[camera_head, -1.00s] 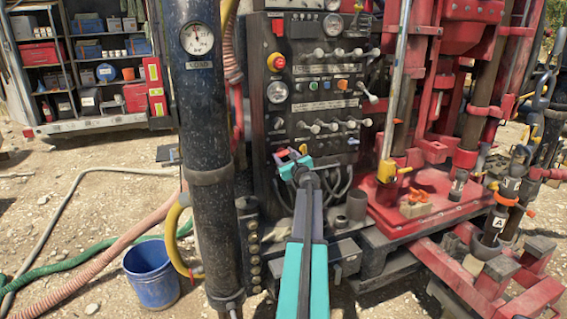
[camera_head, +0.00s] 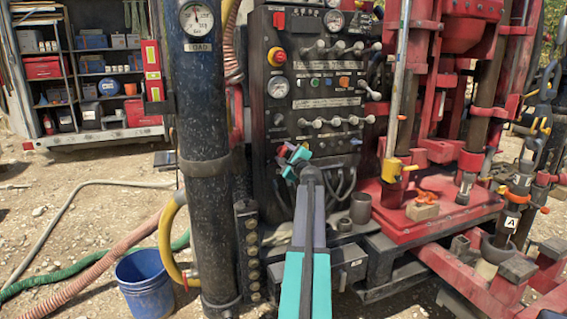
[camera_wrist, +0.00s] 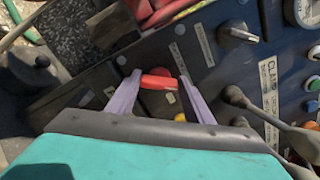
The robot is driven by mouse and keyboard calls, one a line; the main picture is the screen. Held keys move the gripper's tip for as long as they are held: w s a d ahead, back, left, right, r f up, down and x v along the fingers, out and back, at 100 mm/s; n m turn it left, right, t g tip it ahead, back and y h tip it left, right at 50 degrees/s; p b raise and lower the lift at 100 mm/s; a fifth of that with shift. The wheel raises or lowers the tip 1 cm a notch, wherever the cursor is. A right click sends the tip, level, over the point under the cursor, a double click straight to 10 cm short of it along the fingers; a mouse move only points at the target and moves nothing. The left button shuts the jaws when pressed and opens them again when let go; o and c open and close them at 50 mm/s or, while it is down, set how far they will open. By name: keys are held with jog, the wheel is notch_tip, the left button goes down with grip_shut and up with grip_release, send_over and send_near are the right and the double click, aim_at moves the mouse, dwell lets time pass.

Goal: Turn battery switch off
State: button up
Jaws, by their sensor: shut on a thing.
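The battery switch shows as a red handle (camera_wrist: 160,81) in the wrist view, low on the dark control panel (camera_head: 317,103). My gripper (camera_wrist: 159,78) has its two pale lilac fingers on either side of this handle and is shut on it. In the head view my gripper (camera_head: 288,155) is at the lower left of the panel. A bit of red shows at its tips there, but the handle is mostly hidden. The handle lies crosswise between the fingers in the wrist view.
Levers (camera_head: 335,122) and a red mushroom button (camera_head: 277,56) are on the panel above my gripper. A thick black column (camera_head: 206,140) stands close to its left. Hoses and a blue bucket (camera_head: 146,285) lie at the lower left. Red rig parts (camera_head: 440,190) are at the right.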

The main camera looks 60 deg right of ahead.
jog(key=n+b, duration=0.2)
jog(key=b, duration=0.1)
jog(key=n+b, duration=0.2)
jog(key=b, duration=0.1)
jog(key=shift+w+f+n, duration=0.15)
jog(key=shift+n, duration=0.25)
jog(key=n+b, duration=0.1)
jog(key=b, duration=0.1)
jog(key=shift+n+b, duration=0.35)
jog(key=shift+n, duration=0.05)
jog(key=shift+r, duration=0.2)
jog(key=o, duration=1)
jog(key=shift+o, duration=0.2)
jog(key=shift+f, duration=0.15)
jog(key=shift+s+a, duration=0.1)
jog(key=shift+s, duration=0.1)
jog(key=shift+s+a, duration=0.15)
jog(key=v, duration=1.3)
jog(key=shift+b, duration=0.35)
